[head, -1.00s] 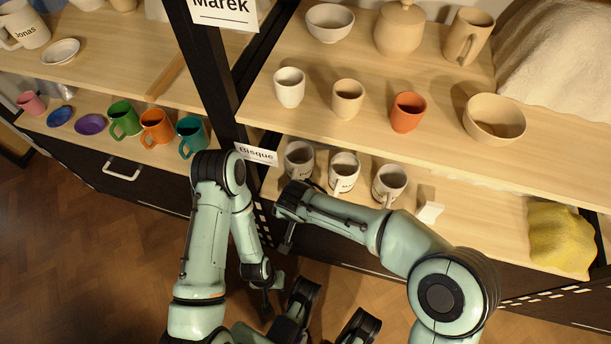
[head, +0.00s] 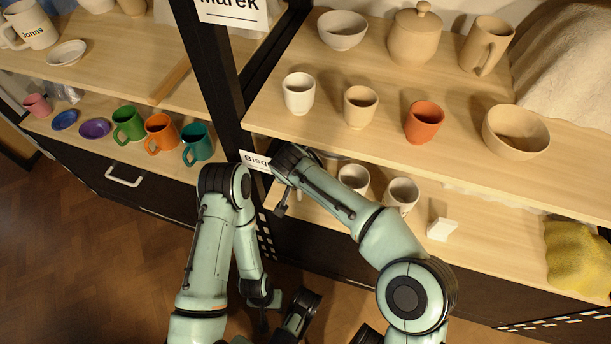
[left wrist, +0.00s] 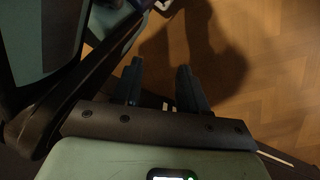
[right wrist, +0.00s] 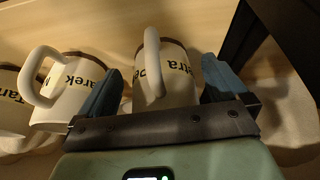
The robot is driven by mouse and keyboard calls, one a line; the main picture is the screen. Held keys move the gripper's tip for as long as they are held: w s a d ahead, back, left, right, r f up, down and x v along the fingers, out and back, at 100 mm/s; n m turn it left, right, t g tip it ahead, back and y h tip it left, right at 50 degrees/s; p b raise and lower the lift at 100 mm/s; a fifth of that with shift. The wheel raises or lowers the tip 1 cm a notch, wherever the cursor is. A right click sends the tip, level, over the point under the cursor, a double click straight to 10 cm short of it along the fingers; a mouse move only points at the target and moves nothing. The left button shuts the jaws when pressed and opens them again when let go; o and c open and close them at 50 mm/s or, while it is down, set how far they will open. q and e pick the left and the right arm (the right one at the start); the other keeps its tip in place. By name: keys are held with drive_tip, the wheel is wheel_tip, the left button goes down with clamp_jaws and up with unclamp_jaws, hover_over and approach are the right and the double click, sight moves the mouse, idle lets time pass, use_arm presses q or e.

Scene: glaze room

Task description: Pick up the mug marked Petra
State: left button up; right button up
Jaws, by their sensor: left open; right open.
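The Petra mug (right wrist: 178,88), off-white with a dark rim, stands on the lower right shelf. Its handle faces my right gripper (right wrist: 160,80), which is open with one finger to each side of the mug. In the head view my right forearm and wrist mostly hide this mug. The Marek mug (right wrist: 68,92) stands just left of the left finger, its handle pointing left. In the head view two similar mugs, one pale mug (head: 352,181) and another (head: 402,196), stand to the right. My left gripper (left wrist: 160,80) is open and empty above the floor.
A third marked mug (right wrist: 12,100) is partly cut off at the left edge. A dark post (right wrist: 245,35) stands close to the right finger. The upper shelf (head: 390,150) overhangs the mugs. A small white block (head: 441,229) and a yellow cloth (head: 577,258) lie further right.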

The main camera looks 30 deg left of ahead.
drive_tip(key=w, duration=0.1)
drive_tip(key=w+a, duration=0.1)
drive_tip(key=w, duration=0.1)
drive_tip(key=shift+f, duration=0.1)
drive_tip(key=shift+w+f+b, duration=0.25)
drive_tip(key=shift+f+b, duration=0.3)
use_arm(q)
drive_tip(key=shift+s+a+f+g, duration=0.1)
drive_tip(key=shift+s+f+g, duration=0.15)
drive_tip(key=shift+s, duration=0.3)
drive_tip(key=shift+s+a+f+g, duration=0.15)
drive_tip(key=shift+s+f, duration=0.1)
drive_tip(key=shift+s, duration=0.3)
drive_tip(key=shift+d, duration=0.1)
use_arm(e)
drive_tip(key=shift+c, duration=0.3)
drive_tip(key=c, duration=0.9)
drive_tip(key=shift+r, duration=0.1)
use_arm(q)
drive_tip(key=shift+w+r, duration=0.1)
drive_tip(key=shift+w, duration=0.05)
